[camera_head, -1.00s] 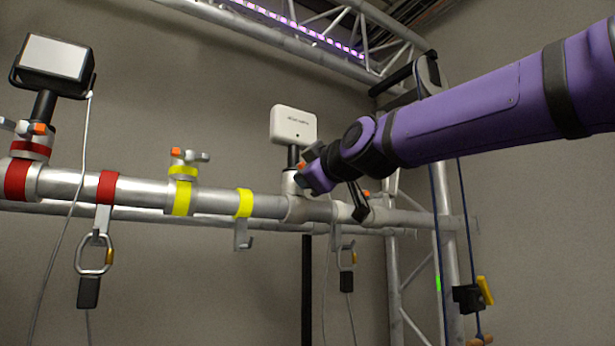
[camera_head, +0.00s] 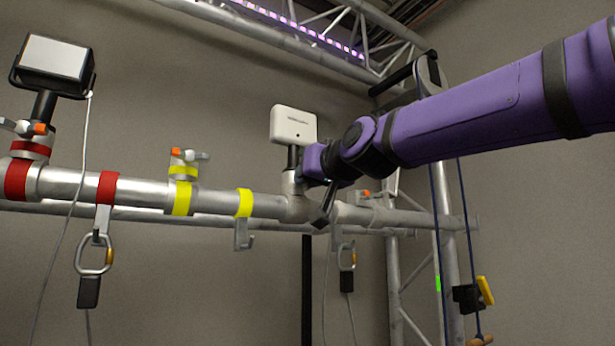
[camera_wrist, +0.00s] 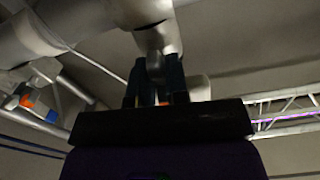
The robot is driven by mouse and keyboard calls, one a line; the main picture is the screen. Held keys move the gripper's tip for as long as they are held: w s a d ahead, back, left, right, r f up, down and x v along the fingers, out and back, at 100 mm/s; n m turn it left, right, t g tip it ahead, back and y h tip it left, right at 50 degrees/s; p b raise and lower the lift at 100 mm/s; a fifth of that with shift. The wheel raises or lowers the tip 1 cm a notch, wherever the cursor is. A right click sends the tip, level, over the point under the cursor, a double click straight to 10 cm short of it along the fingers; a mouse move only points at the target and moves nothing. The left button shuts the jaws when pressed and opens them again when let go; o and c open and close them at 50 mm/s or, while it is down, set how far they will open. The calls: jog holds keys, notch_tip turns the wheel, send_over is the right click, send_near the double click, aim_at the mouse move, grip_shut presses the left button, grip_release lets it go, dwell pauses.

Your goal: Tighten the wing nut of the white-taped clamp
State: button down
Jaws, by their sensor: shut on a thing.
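The clamp at my gripper (camera_wrist: 156,78) sits on the silver pipe (camera_head: 268,206), under the white box (camera_head: 293,124) on a dark post. In the wrist view, my two dark fingers close from both sides on a small part below the pale clamp body (camera_wrist: 158,42). A bit of orange shows between them, so this seems to be the wing nut (camera_wrist: 163,102). Most of the nut is hidden by the fingers. In the head view, my purple wrist covers the nut and fingertips. A pale band (camera_head: 341,212) on the pipe is right of the clamp; I cannot tell if it is tape.
A yellow-taped clamp (camera_head: 183,186) and a red-taped clamp (camera_head: 24,168) with a lamp (camera_head: 54,63) stand further left. Hooks and carabiners hang below the pipe, one carabiner (camera_head: 94,256) under red tape. A blue rope (camera_head: 437,230) hangs by the truss at right.

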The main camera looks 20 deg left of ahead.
jog(key=m, duration=0.3)
jog(key=shift+f+m, duration=0.1)
jog(key=shift+m, duration=0.3)
jog(key=m, duration=0.4)
jog(key=shift+m, duration=0.3)
jog(key=m, duration=0.3)
jog(key=shift+m, duration=2.6)
jog(key=c, duration=1.1)
grip_release()
jog(key=shift+d, duration=0.1)
